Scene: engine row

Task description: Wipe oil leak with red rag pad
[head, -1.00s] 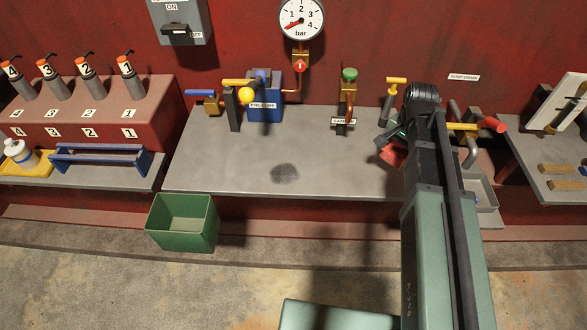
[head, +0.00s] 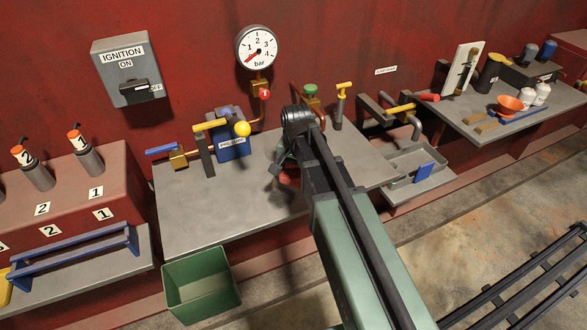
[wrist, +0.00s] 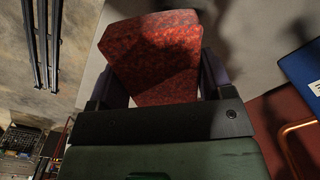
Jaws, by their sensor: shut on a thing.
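My gripper (head: 287,168) is over the grey bench (head: 205,213), right of its middle, partly hidden behind my own arm in the head view. It is shut on the red rag pad (wrist: 155,60), which fills the space between its two fingers in the wrist view. A bit of the red pad (head: 290,176) also shows below the gripper in the head view. I cannot tell whether the pad touches the bench. The dark oil stain is not visible now; my arm or gripper may cover it.
A green bin (head: 200,286) stands at the bench's front edge. A grey tray (head: 418,165) holding a blue block lies to the right.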

